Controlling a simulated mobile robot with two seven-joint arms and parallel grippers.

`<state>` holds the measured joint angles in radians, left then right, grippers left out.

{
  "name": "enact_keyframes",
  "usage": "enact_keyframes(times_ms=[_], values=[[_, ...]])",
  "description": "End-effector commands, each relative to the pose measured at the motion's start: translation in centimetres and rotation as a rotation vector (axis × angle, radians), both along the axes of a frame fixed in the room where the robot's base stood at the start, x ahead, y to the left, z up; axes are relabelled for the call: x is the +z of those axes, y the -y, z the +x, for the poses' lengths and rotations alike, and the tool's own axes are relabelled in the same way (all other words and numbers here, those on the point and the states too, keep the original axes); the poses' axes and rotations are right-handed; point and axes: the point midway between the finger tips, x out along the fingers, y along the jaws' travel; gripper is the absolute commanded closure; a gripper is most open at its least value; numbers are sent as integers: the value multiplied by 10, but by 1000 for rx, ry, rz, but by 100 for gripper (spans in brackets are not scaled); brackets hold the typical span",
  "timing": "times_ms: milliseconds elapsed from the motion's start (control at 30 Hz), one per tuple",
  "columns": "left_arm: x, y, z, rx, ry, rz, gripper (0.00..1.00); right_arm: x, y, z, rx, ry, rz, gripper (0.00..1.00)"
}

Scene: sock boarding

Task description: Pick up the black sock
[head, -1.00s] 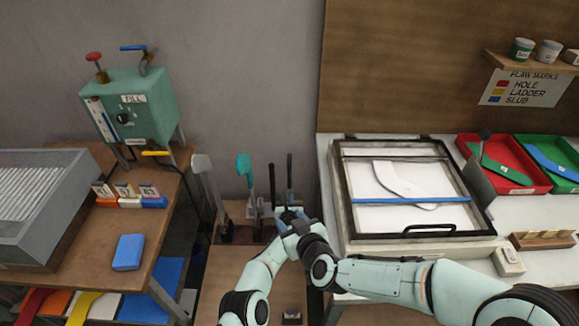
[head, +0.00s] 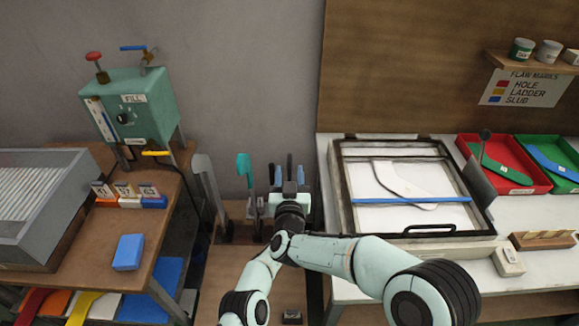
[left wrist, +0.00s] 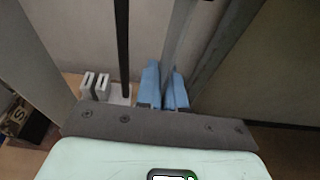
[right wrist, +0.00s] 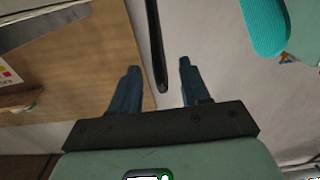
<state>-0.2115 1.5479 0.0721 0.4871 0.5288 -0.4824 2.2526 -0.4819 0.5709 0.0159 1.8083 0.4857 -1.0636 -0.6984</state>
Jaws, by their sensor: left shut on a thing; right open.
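A narrow, upright black strip (head: 289,167) stands at the far side of the stand; it looks like the black sock seen edge-on. In the right wrist view this black strip (right wrist: 157,48) lies between my right gripper's fingers (right wrist: 155,88), apart from both. My right gripper (head: 289,175) is open, its two blue fingers on either side of the strip. My left gripper (left wrist: 162,88) shows in the left wrist view, its blue fingers shut on a thin grey upright form (left wrist: 178,45). My right wrist hides the strip's lower end.
A teal sock form (head: 244,168) and a grey form (head: 207,185) stand to the left. A framed light box (head: 345,215) is right, with a red tray (head: 460,145) and green tray (head: 522,142) beyond. A blue block (head: 128,252) lies on the left table.

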Motion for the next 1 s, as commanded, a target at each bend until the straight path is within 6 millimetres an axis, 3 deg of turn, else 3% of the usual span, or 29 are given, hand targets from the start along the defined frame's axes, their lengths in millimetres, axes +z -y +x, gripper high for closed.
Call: enact_keyframes(times_ms=[433, 767, 900, 1000], values=[[1, 0, 0, 1, 1, 0, 100, 1, 0, 49, 0, 0, 0, 54], [1, 0, 0, 0, 1, 0, 100, 1, 0, 55, 1, -1, 0, 54], [1, 0, 0, 0, 1, 0, 100, 1, 0, 55, 1, -1, 0, 96], [1, 0, 0, 0, 1, 0, 100, 2, 0, 55, 1, 0, 0, 96]])
